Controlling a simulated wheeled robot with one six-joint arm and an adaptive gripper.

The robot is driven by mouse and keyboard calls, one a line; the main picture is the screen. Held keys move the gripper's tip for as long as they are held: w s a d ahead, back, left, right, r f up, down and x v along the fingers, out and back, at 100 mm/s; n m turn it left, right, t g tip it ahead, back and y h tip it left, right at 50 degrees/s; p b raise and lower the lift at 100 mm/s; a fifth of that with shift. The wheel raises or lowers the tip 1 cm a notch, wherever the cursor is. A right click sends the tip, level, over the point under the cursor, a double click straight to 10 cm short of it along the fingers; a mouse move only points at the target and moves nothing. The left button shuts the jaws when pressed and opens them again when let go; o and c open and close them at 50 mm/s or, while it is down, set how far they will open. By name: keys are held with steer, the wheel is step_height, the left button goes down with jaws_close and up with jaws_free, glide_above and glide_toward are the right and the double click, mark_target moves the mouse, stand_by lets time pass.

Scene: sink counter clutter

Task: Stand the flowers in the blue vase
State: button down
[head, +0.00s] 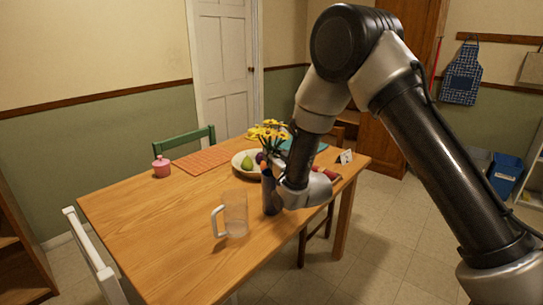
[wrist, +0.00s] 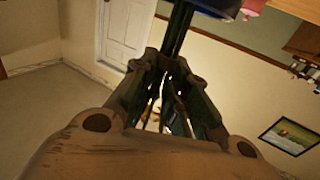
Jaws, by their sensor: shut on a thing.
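The yellow flowers (head: 268,131) show in the head view above the dark blue vase (head: 269,195), which stands upright on the table. My gripper (wrist: 168,66) is shut on their green stems (wrist: 178,30) in the wrist view. The stems run from the fingers toward a dark blue shape at the top edge, which looks like the vase (wrist: 208,6). I cannot tell whether the stem ends are inside its mouth. In the head view my wrist hides the fingers and part of the stems, just right of the vase.
A clear pitcher (head: 236,214) with a white handle stands close in front of the vase. A white bowl (head: 238,166) with a green pear (head: 247,163) is behind it. A pink pot (head: 161,167) and an orange placemat (head: 207,159) lie farther back. The table's left front is clear.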

steer(key=c, duration=1.4)
jaws_free()
steer(key=v, duration=1.2)
steer(key=d+r+m+g+h, duration=0.1)
steer(key=d+r+g+h, duration=0.1)
steer(key=d+r, duration=0.35)
steer(key=d+r+m+g+h, duration=0.2)
steer(key=d+r+h, duration=0.1)
steer(key=d, duration=0.6)
steer(key=s+d+r+m+g+h, duration=0.1)
steer(key=s+d+g, duration=0.1)
steer(key=s+d, duration=0.4)
steer(key=s+d+r+m+g+h, duration=0.1)
steer(key=s+d, duration=0.5)
steer(key=s, duration=0.8)
steer(key=s+d+r+m+g+h, duration=0.1)
steer(key=s+d+r+g+h, duration=0.1)
steer(key=s+d, duration=0.5)
steer(key=shift+s+r+g, duration=0.3)
steer(key=shift+s+g, duration=0.3)
steer(key=shift+s, duration=0.15)
steer(key=shift+s+r+g, duration=0.3)
steer(key=shift+s+g, duration=0.3)
steer(key=shift+s, duration=0.1)
